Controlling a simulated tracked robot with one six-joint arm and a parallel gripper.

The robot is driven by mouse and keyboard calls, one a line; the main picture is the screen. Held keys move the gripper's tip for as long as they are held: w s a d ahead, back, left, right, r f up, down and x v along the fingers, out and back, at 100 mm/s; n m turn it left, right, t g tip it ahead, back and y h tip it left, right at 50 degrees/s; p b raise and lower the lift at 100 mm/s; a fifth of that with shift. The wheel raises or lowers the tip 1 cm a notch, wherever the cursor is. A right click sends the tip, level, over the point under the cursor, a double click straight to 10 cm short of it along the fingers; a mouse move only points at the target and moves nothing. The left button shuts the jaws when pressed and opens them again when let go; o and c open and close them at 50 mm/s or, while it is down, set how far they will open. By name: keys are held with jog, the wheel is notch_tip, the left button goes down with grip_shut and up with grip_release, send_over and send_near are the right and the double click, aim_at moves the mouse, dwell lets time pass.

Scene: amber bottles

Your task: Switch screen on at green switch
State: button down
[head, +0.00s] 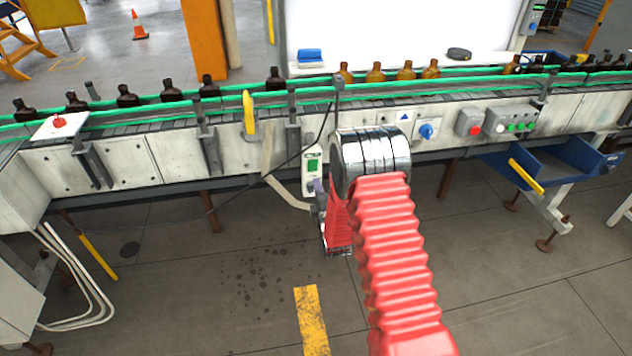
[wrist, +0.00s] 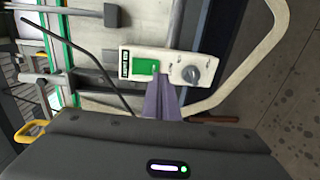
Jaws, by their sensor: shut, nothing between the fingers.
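The green switch (head: 313,165) is on a small white box (head: 305,184) on the front of the conveyor. In the wrist view the green switch (wrist: 146,67) sits beside a grey knob (wrist: 191,75) on the same white box (wrist: 171,56). My gripper (wrist: 157,76) is shut and empty, its purple-grey fingertips at the edge of the green switch; I cannot tell whether they touch it. In the head view my gripper (head: 318,186) is partly hidden by my arm. A large plain white screen panel (head: 400,28) stands behind the conveyor.
Amber bottles (head: 376,73) stand along the conveyor with green rails (head: 150,103). A blue knob (head: 427,131) and a grey button box (head: 510,121) are to the right. A blue tray (head: 560,170) juts out at right. A black cable (head: 255,172) hangs near the switch box.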

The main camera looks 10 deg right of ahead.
jog(key=s+f, duration=0.1)
jog(key=s, duration=0.8)
jog(key=shift+s, duration=0.2)
jog(key=shift+f, duration=0.1)
jog(key=s+f+m+g, duration=0.5)
jog(key=f, duration=0.6)
jog(key=s+r+m+g, duration=0.1)
jog(key=s+m+g, duration=0.4)
jog(key=s+g, duration=0.15)
jog(key=s+r+m, duration=0.2)
jog(key=s+r, duration=0.6)
jog(key=r, duration=0.5)
jog(key=s+r+m, duration=0.3)
jog(key=s+r, duration=0.5)
jog(key=r, duration=0.4)
jog(key=s+r+m, duration=0.3)
jog(key=s+r, duration=0.5)
jog(key=r, duration=0.5)
jog(key=shift+r, duration=0.3)
